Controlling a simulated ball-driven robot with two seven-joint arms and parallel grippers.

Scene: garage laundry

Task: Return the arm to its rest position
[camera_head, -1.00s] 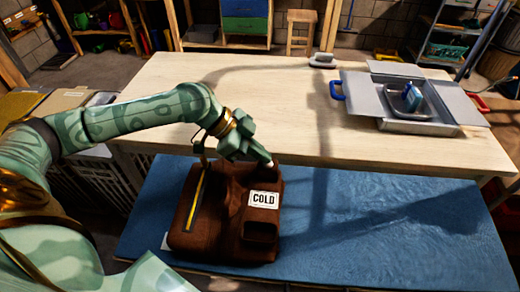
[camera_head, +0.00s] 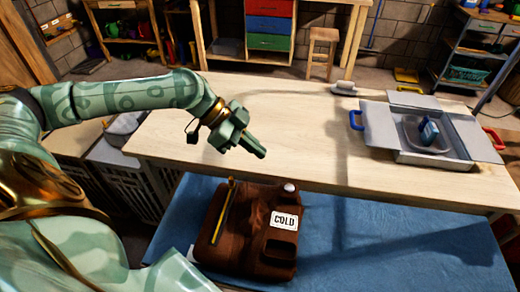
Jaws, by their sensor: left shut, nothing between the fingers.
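My left arm comes in from the left in the head view. Its gripper (camera_head: 251,147) is shut and empty, above the near left part of the wooden table. It is clear of the brown container (camera_head: 240,238) below it. That container has a white "COLD" label (camera_head: 284,221), a pale round knob or cap (camera_head: 290,188) on top and a yellow strip (camera_head: 224,210) along its left part. My right gripper is not in view.
The wooden table (camera_head: 300,130) is mostly bare. A grey open box (camera_head: 432,158) with blue and red handles holds a blue-and-white item (camera_head: 428,131). A small grey object (camera_head: 344,88) lies at the table's back edge. A blue mat (camera_head: 390,240) lies in front.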

